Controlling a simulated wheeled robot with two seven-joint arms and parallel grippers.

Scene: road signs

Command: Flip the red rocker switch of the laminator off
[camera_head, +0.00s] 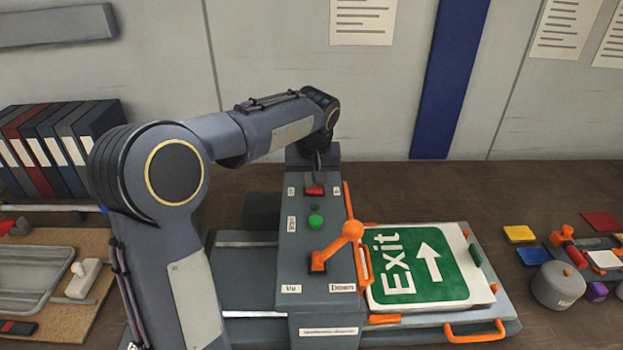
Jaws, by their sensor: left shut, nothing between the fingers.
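The laminator (325,265) is a grey box on the table in the middle, with a green button (316,222) and an orange lever (335,246) on its top. The red rocker switch (314,191) sits near the far end of that top. My left arm comes in from the left and arches over to it. My left gripper (317,172) points down, shut and empty, right at the red switch. Its tips partly cover the switch, and I cannot tell whether they touch it or which way it is tipped. My right gripper is not in view.
A green Exit sign (420,265) lies on the tray with orange handles to the laminator's right. Binders (60,145) stand at the back left. A corkboard with a grey tray (30,278) is at left. A grey round pot (558,287) and coloured blocks are at right.

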